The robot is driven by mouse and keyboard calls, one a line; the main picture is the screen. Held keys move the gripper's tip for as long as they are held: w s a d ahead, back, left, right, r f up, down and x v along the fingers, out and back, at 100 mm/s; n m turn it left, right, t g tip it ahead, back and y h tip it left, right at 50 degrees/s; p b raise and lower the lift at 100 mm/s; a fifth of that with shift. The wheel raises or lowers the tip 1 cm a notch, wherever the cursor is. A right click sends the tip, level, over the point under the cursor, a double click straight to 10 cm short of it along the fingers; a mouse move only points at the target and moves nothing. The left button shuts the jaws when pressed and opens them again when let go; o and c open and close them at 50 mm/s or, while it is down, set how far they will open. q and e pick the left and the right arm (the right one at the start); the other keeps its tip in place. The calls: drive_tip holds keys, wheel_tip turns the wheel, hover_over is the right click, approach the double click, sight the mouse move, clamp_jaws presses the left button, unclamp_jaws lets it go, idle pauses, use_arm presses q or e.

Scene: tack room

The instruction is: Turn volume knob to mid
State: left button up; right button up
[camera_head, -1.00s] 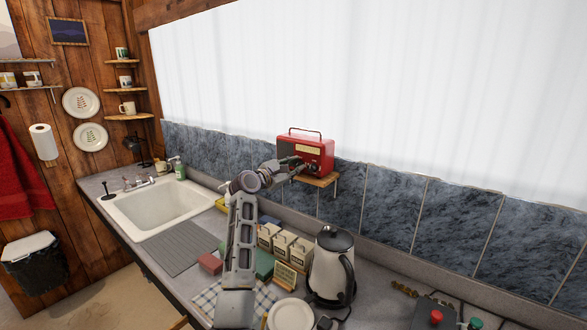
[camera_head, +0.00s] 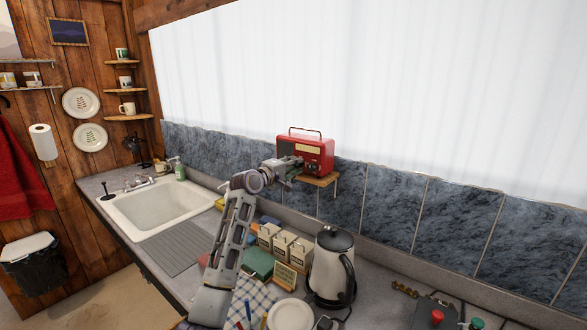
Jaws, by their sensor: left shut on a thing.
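A red radio (camera_head: 320,156) with a carry handle stands on a small wooden wall shelf (camera_head: 322,181) in front of the window. My left gripper (camera_head: 297,164) reaches up from the counter to the lower front of the radio. Its fingers are shut on the volume knob there. The fingers hide the knob, so its pointer and exact angle cannot be made out. The left arm covers the lower left part of the radio's front. My right gripper is out of view.
A white sink (camera_head: 160,208) is at the left. Blue-grey tiles (camera_head: 395,202) run behind the counter.

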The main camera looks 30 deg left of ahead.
use_arm(q)
drive_tip(key=m+b, duration=0.1)
drive_tip(key=m, duration=0.4)
drive_tip(key=shift+f+y, duration=0.15)
drive_tip(key=shift+y, duration=0.15)
drive_tip(key=m, duration=0.4)
drive_tip(key=shift+d+m+b, duration=0.1)
drive_tip(key=shift+m+b, duration=0.2)
drive_tip(key=m, duration=0.4)
clamp_jaws()
drive_tip(key=shift+m+t+y, duration=0.3)
drive_tip(key=shift+m, duration=1.8)
drive_tip(key=o, duration=1.1)
unclamp_jaws()
drive_tip(key=shift+c, duration=0.2)
